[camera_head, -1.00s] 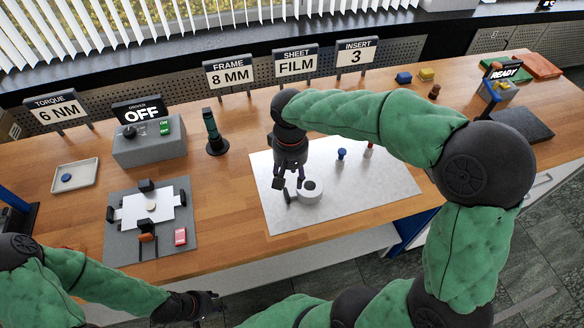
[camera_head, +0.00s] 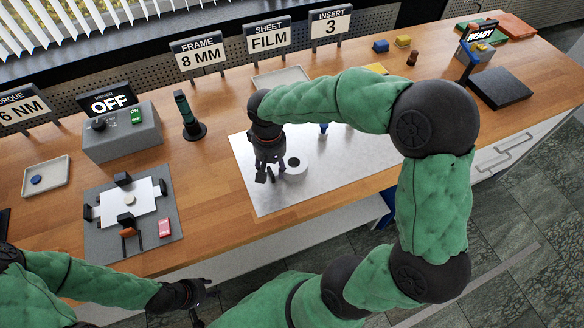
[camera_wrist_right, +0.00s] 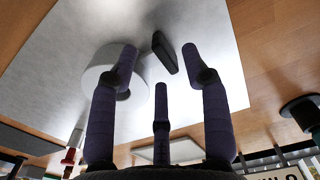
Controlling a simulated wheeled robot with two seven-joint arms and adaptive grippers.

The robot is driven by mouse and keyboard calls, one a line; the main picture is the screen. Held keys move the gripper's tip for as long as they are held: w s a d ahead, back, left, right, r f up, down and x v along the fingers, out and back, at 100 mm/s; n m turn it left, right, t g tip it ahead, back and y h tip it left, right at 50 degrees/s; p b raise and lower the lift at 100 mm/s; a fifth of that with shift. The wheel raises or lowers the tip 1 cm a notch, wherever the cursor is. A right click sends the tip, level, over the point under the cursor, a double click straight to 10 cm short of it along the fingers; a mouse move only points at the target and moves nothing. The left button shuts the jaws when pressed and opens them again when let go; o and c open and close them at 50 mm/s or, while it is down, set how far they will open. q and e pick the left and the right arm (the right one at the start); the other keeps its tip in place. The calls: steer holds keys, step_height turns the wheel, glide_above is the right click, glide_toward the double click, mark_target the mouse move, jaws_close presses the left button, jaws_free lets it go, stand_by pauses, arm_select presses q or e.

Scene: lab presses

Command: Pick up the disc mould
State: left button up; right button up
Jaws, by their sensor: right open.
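The disc mould looks like a pale round block (camera_head: 296,168) with a dark hole in its top, standing on the light grey mat (camera_head: 365,160). My right gripper (camera_head: 266,176) is low over the mat, just left of the block. In the right wrist view its fingers (camera_wrist_right: 158,62) are spread open with nothing clamped. The pale block (camera_wrist_right: 98,76) there lies partly behind the left finger, and a dark upright bar (camera_wrist_right: 165,53) shows between the fingertips. I cannot tell whether any finger touches them. My left gripper (camera_head: 196,296) hangs before the table's front edge, its fingers unclear.
A blue-topped peg (camera_head: 323,128) stands behind the block. Bare wood lies left of the mat.

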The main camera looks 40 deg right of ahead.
step_height(320, 180, down, 2)
steer(key=shift+f, duration=0.1)
jaws_close()
arm_select(q)
steer(key=shift+f, duration=0.4)
steer(key=shift+r, duration=0.15)
arm_select(e)
steer(key=shift+r, duration=0.2)
